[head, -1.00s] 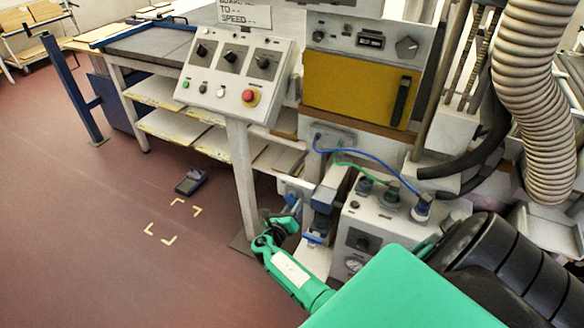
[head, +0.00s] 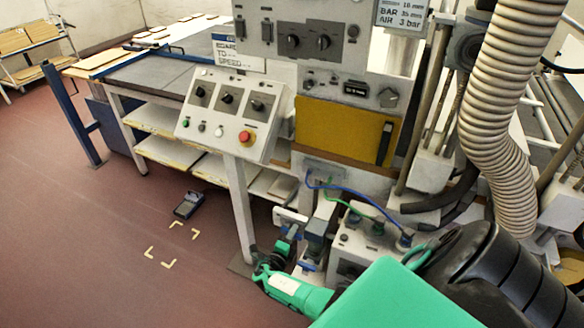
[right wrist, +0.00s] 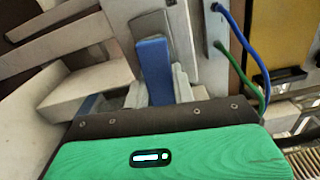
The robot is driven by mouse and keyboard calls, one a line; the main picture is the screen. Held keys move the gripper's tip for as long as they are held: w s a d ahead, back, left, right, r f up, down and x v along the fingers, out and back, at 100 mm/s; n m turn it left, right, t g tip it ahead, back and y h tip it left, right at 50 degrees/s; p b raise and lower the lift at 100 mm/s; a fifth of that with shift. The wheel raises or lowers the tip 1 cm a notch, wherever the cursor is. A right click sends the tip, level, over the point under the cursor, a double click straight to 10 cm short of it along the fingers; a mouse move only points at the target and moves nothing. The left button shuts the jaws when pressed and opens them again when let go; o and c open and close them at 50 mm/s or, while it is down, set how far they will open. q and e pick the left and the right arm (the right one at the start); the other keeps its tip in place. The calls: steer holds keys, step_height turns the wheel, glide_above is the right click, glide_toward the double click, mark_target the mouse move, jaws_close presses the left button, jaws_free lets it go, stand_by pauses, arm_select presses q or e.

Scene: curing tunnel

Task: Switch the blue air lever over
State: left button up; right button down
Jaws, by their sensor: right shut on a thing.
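The blue air lever (right wrist: 155,68) stands up in the middle of the right wrist view, its blue handle joined to a grey part at its top. My right gripper (right wrist: 160,92) is shut on the lever, with pale grey fingers on both sides of its lower part. In the head view, my right gripper (head: 291,238) is low at the machine's front, beside the foot of the control post. There the lever is too small and too covered to make out clearly. My left gripper is not in view.
A grey control box (head: 232,112) with knobs and a red button stands on a post above my right gripper. A valve box (head: 355,245) with blue and green hoses is close on the right. A ribbed duct (head: 497,120) hangs farther right. The floor at left is largely clear.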

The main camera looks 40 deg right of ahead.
steer(key=shift+w+r+n+p, duration=0.1)
steer(key=shift+r+n+p, duration=0.25)
steer(key=shift+n, duration=0.15)
steer(key=shift+f, duration=0.1)
steer(key=c, duration=1.2)
jaws_free()
steer(key=shift+o, duration=0.2)
steer(key=shift+a, duration=0.1)
steer(key=v, duration=1.3)
steer(key=shift+a, duration=0.3)
steer(key=shift+f, duration=0.1)
